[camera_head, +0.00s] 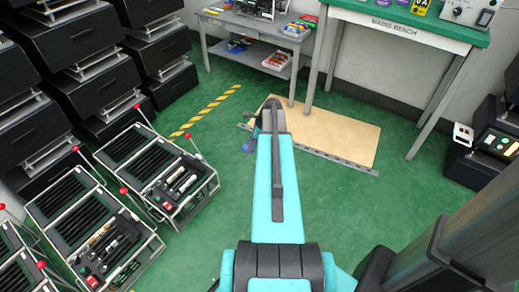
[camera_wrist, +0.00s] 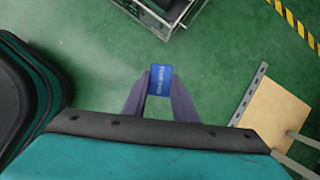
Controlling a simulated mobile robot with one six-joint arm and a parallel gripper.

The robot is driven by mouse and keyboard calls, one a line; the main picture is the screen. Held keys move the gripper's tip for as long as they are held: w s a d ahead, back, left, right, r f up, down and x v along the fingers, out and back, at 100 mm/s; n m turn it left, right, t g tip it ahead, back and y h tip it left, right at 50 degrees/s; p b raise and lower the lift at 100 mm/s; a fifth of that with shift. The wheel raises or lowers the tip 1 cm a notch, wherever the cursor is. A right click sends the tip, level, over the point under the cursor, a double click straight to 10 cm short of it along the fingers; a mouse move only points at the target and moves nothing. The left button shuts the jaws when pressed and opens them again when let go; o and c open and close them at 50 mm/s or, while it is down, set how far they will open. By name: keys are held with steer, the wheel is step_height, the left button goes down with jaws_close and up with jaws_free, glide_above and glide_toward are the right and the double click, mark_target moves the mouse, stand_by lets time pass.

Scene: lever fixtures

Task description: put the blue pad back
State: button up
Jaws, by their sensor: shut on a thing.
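The blue pad (camera_wrist: 160,78) is a small blue block with pale lettering. In the wrist view it sits between the two purple-grey fingers of my gripper (camera_wrist: 159,86), which is shut on it above the green floor. In the head view my teal arm hides most of the gripper; a small blue-purple bit (camera_head: 248,145) shows beside the arm's far end, and I cannot tell whether it is finger or pad. No empty place for the pad can be made out for sure.
Metal-framed cases with red-knobbed levers (camera_head: 178,180) stand at left, before black stacked units (camera_head: 85,45). A tan board (camera_head: 335,135) lies beyond my arm. A grey table (camera_head: 260,45) and green-topped bench (camera_head: 400,20) stand behind. Green floor (camera_head: 330,215) is clear right of my arm.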

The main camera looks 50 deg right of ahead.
steer(key=w+a+r+n+g+y+p, duration=0.15)
steer(key=w+a+r+n+p, duration=0.45)
steer(key=a+r, duration=0.65)
steer(key=w+a+r+n+g+y+p, duration=0.15)
steer(key=w+a+r+n+p, duration=0.25)
steer(key=w+a+r+p, duration=0.85)
steer(key=a+r+n+g+p, duration=0.1)
steer(key=a+r+n+p, duration=0.2)
steer(key=a+r, duration=0.4)
steer(key=s+a+r+n+g+h+p, duration=0.1)
steer(key=a+r+n+p, duration=0.2)
steer(key=a+r, duration=0.5)
steer(key=a+r+n+g+p, duration=0.1)
steer(key=a+r+n+p, duration=0.2)
steer(key=r, duration=1.4)
steer(key=a+p, duration=0.1)
steer(key=a, duration=0.3)
steer(key=shift+s+a+r+g+h, duration=0.15)
steer(key=shift+s+r+g+h, duration=0.15)
steer(key=shift+s+r, duration=0.1)
